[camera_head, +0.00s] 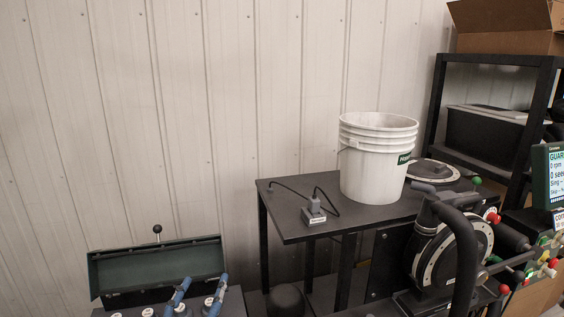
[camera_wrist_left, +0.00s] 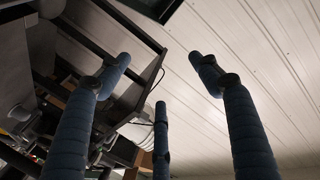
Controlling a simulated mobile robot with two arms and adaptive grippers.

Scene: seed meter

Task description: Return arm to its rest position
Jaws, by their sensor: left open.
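My left gripper (camera_head: 199,293) shows at the bottom left of the head view, its blue fingers pointing up in front of a dark green open-lidded box (camera_head: 150,266). In the left wrist view the padded blue fingers of the same gripper (camera_wrist_left: 162,85) are spread wide with nothing between them. The gripper is apart from the table and the bucket. The rest of the left arm is out of the picture. My right gripper cannot be seen.
A white bucket (camera_head: 375,160) stands on a black table (camera_head: 305,232) beside a small grey device (camera_head: 313,210) with a cable. A seed meter machine (camera_head: 447,250) and a display (camera_head: 552,178) are at the right. A pale panelled wall (camera_head: 150,120) stands behind; the space above the green box is clear.

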